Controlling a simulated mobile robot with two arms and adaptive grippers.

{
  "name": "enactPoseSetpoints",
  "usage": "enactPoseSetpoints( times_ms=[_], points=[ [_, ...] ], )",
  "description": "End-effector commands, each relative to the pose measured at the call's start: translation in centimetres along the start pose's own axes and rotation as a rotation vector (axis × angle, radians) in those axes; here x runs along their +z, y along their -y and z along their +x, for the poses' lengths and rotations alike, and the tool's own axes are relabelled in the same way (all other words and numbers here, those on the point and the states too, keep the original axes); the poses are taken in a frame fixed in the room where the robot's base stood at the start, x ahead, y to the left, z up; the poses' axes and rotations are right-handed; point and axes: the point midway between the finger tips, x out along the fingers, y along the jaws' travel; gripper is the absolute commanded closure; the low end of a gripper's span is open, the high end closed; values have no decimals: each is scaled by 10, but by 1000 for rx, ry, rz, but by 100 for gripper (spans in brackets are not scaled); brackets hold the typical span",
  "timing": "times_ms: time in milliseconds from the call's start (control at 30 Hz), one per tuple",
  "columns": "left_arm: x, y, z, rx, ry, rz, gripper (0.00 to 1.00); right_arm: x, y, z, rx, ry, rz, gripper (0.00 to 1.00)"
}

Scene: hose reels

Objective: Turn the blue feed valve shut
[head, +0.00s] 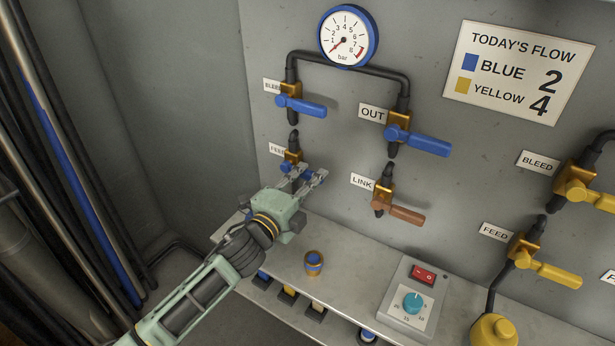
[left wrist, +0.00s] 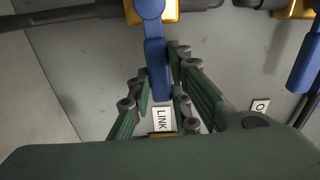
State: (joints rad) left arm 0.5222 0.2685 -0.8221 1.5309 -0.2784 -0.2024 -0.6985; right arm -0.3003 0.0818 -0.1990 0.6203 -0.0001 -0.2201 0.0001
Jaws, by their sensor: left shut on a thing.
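The blue feed valve (head: 293,157) has a brass body on a dark pipe, below the blue bleed valve. My left gripper (head: 308,176) is at its blue handle, and its fingers hide part of it in the head view. In the left wrist view the blue handle (left wrist: 157,62) runs down from its round hub, roughly across the dark pipe, towards the LINK label. My left gripper (left wrist: 160,92) is shut on it, with fingers on both sides. My right gripper is in neither view.
The bleed handle (head: 306,107) is close above, and the brown link handle (head: 405,213) is to the right. The blue OUT handle (head: 425,144) is farther up. A ledge below bears a switch box (head: 412,297). The gauge (head: 348,36) needle points lower left.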

Motion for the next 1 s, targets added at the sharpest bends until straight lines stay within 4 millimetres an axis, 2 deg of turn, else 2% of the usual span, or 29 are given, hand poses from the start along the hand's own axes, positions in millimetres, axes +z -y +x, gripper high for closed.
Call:
enactPoseSetpoints(
  times_ms=[200, 667, 700, 900, 1000],
  points=[
    [0, -7, 0, 4, 0, 54, 100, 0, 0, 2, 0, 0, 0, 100],
    [0, -8, 0, 5, 1, 70, 100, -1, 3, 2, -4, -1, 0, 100],
    [0, -8, -1, 6, 1, 70, 81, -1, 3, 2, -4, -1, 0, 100],
    [0, -7, 0, 4, 1, 67, 64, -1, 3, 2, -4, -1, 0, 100],
    [0, -7, 0, 3, 0, 66, 62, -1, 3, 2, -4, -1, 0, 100]
  ],
)
